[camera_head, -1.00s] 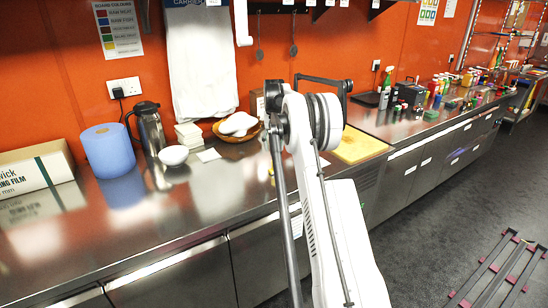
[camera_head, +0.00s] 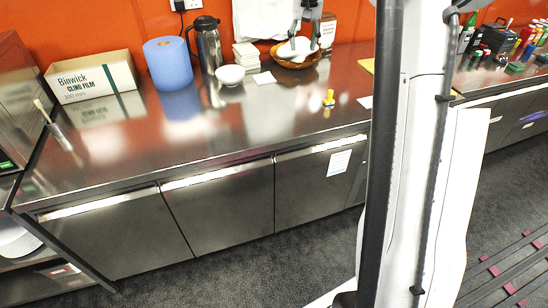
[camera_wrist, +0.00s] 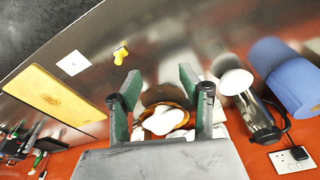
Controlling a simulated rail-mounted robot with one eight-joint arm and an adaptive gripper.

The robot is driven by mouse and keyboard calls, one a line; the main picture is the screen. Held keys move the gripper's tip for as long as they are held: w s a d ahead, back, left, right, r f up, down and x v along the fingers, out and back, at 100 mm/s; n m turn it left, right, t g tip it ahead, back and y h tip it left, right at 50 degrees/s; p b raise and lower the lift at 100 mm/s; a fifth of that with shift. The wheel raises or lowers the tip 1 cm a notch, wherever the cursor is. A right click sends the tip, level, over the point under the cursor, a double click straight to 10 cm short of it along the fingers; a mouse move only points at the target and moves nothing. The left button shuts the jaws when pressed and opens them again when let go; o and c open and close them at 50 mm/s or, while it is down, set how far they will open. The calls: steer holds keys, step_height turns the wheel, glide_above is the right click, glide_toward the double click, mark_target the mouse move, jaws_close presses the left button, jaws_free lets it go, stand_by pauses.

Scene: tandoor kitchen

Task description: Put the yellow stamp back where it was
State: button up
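The yellow stamp (camera_head: 329,98) stands alone on the steel counter (camera_head: 230,125), towards its front edge. It also shows in the wrist view (camera_wrist: 121,55), up and left of my fingers. A white card (camera_head: 366,102) lies to its right in the head view, partly hidden by my arm, and shows in the wrist view (camera_wrist: 72,63). Another white card (camera_head: 264,78) lies farther back and left. My gripper (camera_wrist: 160,78) is open and empty, its green-padded fingers wide apart.
A brown bowl (camera_head: 280,60) with white items stands at the back. A yellow board (camera_wrist: 50,93) lies nearby.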

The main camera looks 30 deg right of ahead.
steer(key=s+a+r+n+t, duration=0.1)
steer(key=s+a+r, duration=0.1)
steer(key=s+a, duration=0.65)
steer(key=s+a+r+n+t, duration=0.1)
steer(key=s+a+r+t, duration=0.15)
steer(key=s+a, duration=0.65)
steer(key=s+a+f+n+t, duration=0.1)
steer(key=s+a+f, duration=0.4)
steer(key=s, duration=0.4)
steer(key=s+a+f+n, duration=0.1)
steer(key=s+a+f, duration=0.4)
steer(key=s, duration=0.5)
steer(key=shift+a+f+n+t+y, duration=0.15)
steer(key=shift+a+n+t+y, duration=0.25)
steer(key=shift+a, duration=0.5)
steer(key=shift+f+b, duration=1.05)
